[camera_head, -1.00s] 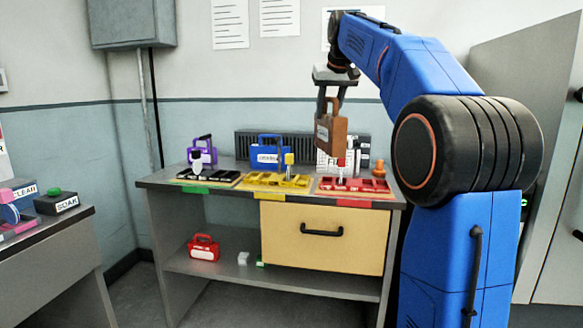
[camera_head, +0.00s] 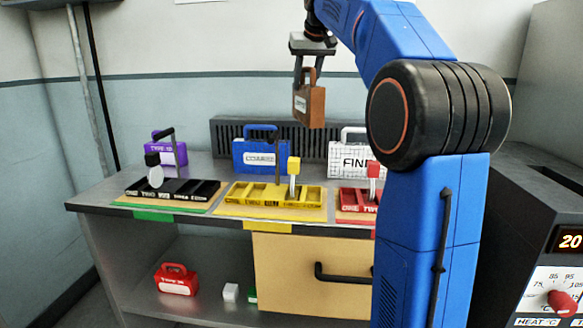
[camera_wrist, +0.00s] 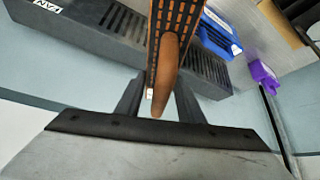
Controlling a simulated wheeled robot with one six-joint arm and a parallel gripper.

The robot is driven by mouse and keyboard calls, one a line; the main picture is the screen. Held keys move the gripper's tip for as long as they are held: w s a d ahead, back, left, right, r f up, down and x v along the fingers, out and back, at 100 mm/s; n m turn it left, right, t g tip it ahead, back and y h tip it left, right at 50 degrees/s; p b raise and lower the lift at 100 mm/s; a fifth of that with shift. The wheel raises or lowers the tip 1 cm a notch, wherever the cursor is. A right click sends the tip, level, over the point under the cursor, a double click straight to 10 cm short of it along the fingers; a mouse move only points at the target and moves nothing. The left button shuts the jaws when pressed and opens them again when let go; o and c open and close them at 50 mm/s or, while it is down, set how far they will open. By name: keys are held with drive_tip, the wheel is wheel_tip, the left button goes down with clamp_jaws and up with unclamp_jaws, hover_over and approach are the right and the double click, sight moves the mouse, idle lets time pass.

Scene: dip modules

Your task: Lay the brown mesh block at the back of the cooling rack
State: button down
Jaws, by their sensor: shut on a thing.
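The brown mesh block (camera_head: 309,106) hangs from its handle in my gripper (camera_head: 308,76), in the air above the back of the bench. In the wrist view the block (camera_wrist: 178,22) shows a dark face with orange mesh marks, and its brown handle lies between the fingers of my gripper (camera_wrist: 158,96). A dark slatted unit (camera_head: 223,138) stands along the back of the bench, below and behind the block. It also shows in the wrist view (camera_wrist: 85,32), with a FAN label. I cannot tell whether this is the cooling rack.
On the bench (camera_head: 90,195) stand a purple block (camera_head: 160,150), a blue block (camera_head: 260,152) and a white FINE block (camera_head: 345,160). Black (camera_head: 170,192), yellow (camera_head: 270,203) and red (camera_head: 355,202) trays line the front.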

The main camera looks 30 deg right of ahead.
sight(311, 108)
drive_tip(key=shift+w+f, duration=0.15)
drive_tip(key=shift+w, duration=0.05)
wheel_tip(311, 108, down, 18)
drive_tip(key=shift+r, duration=0.2)
idle(0.3)
drive_tip(key=shift+f, duration=0.1)
drive_tip(key=c, duration=1.5)
unclamp_jaws()
drive_tip(key=v, duration=1.2)
drive_tip(key=shift+d, duration=0.1)
